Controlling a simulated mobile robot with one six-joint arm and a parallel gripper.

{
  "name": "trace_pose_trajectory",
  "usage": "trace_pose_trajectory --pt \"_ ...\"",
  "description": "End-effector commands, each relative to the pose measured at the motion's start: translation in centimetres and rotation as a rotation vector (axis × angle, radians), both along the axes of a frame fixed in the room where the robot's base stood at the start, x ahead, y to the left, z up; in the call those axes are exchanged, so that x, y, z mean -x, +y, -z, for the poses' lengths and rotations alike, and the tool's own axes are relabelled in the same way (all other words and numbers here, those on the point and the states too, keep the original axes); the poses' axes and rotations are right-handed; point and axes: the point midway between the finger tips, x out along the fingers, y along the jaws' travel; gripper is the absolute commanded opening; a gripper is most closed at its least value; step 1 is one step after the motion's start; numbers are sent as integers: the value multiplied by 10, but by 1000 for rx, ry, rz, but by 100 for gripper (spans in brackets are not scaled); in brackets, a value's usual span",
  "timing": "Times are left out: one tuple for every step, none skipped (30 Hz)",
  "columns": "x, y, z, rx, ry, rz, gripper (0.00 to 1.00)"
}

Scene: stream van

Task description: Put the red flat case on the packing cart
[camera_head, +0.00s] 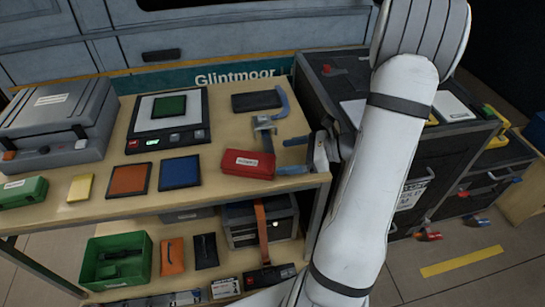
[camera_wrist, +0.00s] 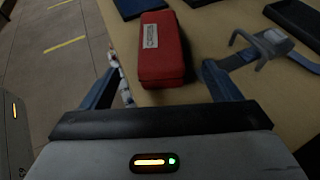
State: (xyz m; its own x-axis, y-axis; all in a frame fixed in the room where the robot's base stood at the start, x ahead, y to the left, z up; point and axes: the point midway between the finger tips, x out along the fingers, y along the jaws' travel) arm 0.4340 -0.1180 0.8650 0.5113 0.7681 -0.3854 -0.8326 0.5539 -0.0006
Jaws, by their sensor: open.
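The red flat case (camera_head: 247,164), with a white label on top, lies on the wooden bench top (camera_head: 226,190) near its front right edge. My gripper (camera_head: 300,153) is at the bench's right end, just right of the case, with its fingers pointing toward it. In the wrist view my gripper (camera_wrist: 160,90) is open, and the red case (camera_wrist: 163,50) lies ahead, between the lines of the two fingers. I cannot tell whether a finger touches it. A dark cabinet (camera_head: 312,82) with items on top stands right of the bench, partly hidden by my arm; I cannot tell whether it is the packing cart.
A blue-grey clamp (camera_head: 266,125) and a black flat case (camera_head: 256,100) lie behind the red case. A blue square (camera_head: 180,172) and an orange square (camera_head: 129,180) lie to its left. A scale (camera_head: 168,117) holds a green square. A green bin (camera_head: 117,258) stands on the lower shelf.

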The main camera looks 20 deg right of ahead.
Motion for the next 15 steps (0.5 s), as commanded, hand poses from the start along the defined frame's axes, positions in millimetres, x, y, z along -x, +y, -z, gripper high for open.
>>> trace_pose_trajectory --pt "4 -7 -4 2 -1 3 84" --pt "6 -10 -5 1 -2 3 84" --pt "8 -13 -7 1 -1 1 84" --pt "10 -15 -8 1 -1 1 84" --pt "11 -17 -9 0 -1 2 84" --pt "13 -18 -10 3 0 -1 84" --pt "14 -18 -11 7 -1 -9 84" --pt "15 -16 -12 15 -2 -19 84" --pt "16 -12 -14 32 -7 -45 84" --pt "17 -7 -16 51 -12 -72 84" --pt "19 0 -19 77 -18 -107 84" --pt "22 11 -23 122 -30 -168 84" --pt "26 21 -26 165 -41 -226 84" --pt "31 33 -30 213 -56 -293 84" --pt "39 48 -35 289 -81 -394 84"
